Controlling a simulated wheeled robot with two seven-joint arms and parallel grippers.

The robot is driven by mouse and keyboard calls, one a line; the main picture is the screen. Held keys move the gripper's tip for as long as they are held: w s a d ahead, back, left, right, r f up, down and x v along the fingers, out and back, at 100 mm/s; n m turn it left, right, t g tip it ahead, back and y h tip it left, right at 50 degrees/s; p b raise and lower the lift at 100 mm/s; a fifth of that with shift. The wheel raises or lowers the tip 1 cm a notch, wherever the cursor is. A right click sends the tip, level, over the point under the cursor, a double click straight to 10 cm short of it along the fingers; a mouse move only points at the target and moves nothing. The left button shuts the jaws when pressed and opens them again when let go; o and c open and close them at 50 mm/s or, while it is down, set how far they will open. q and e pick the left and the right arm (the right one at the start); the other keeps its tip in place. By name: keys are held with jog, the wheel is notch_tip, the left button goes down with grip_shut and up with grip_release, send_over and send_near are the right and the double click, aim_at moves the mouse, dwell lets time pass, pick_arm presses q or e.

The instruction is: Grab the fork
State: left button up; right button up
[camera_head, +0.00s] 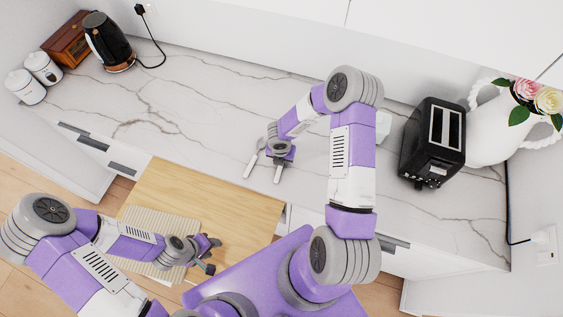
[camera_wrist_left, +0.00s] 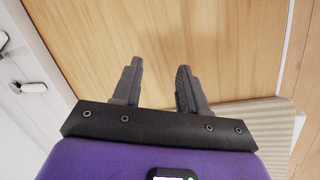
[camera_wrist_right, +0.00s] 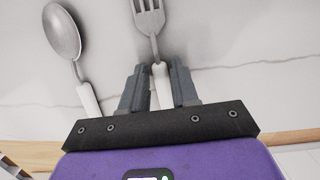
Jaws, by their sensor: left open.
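The fork (camera_wrist_right: 150,18) lies on the marble counter with its tines pointing away and its white handle between the fingers of my right gripper (camera_wrist_right: 158,80). The fingers are apart, with a gap beside the handle. In the head view my right gripper (camera_head: 281,154) is over the fork, whose handle (camera_head: 278,174) sticks out below it and whose tines are hidden. My left gripper (camera_head: 211,256) is open and empty, low over the wooden top and woven mat. Its spread fingers also show in the left wrist view (camera_wrist_left: 158,80).
A spoon (camera_head: 250,166) lies close left of the fork. A black toaster (camera_head: 434,140) and white vase (camera_head: 490,125) stand at right; a kettle (camera_head: 107,42) and canisters (camera_head: 26,87) at far left. The wooden top (camera_head: 240,205) carries a woven mat (camera_head: 150,225). The counter's left middle is clear.

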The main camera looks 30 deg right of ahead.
grip_shut()
jog(key=shift+r, duration=0.15)
